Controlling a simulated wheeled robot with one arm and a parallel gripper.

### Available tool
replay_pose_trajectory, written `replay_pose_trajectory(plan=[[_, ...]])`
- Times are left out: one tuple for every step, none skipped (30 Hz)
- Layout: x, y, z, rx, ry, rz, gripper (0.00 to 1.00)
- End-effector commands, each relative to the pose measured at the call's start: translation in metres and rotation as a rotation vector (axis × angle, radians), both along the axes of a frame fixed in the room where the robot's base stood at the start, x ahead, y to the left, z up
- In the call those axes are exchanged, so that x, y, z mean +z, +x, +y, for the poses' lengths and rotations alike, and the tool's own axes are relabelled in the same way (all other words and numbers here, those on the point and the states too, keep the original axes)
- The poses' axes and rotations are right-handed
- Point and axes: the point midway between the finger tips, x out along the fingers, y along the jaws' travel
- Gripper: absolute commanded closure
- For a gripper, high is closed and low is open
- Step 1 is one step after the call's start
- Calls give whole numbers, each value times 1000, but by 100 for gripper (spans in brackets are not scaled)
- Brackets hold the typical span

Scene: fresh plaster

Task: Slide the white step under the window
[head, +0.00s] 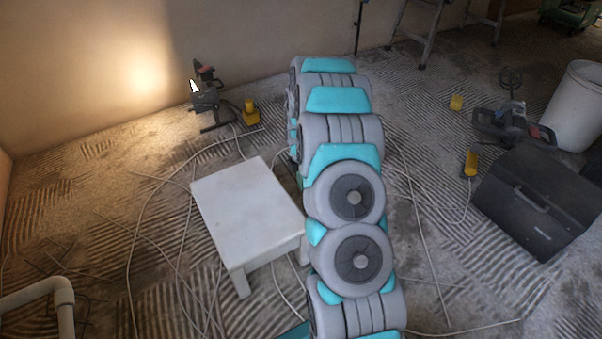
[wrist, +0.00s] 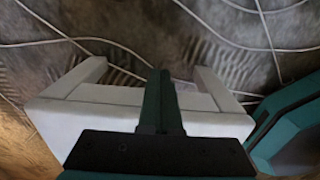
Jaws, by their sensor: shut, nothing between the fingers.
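The white step (head: 245,205) stands upright on its legs on the ridged floor, left of my arm in the head view. In the wrist view the step (wrist: 90,118) fills the middle, with two legs pointing up the picture. My gripper (wrist: 158,80) is shut and empty, its dark green fingers overlapping the step's side in that view. I cannot tell whether they touch it. In the head view my arm hides most of the gripper, near the step's right side. No window shows in either view.
Loose cables (head: 135,240) lie around the step. A lit work lamp (head: 205,100) and a yellow item (head: 250,112) stand near the wall. A black toolbox (head: 540,200), a white bucket (head: 577,105) and a ladder (head: 432,35) are right. A pale pipe (head: 62,300) is front left.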

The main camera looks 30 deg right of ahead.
Motion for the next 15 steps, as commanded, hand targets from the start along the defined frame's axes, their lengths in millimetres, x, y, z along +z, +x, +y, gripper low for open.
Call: replay_pose_trajectory(plan=[[-4,-1,5,2,0,2,100],[-3,-1,11,4,0,2,100],[-3,-2,18,5,0,4,100],[-3,-2,22,4,0,5,100],[-3,-3,25,3,0,5,100],[-3,-3,29,3,1,6,100],[-3,-3,32,2,1,5,100],[-3,-3,34,1,1,5,100],[-3,-3,37,1,1,4,100],[-2,-3,38,1,1,4,100],[-2,-3,39,1,1,4,100],[-2,-3,40,1,0,4,100],[-2,-3,40,1,0,4,100],[-2,-3,41,1,0,3,100],[-2,-3,41,1,0,3,100]])
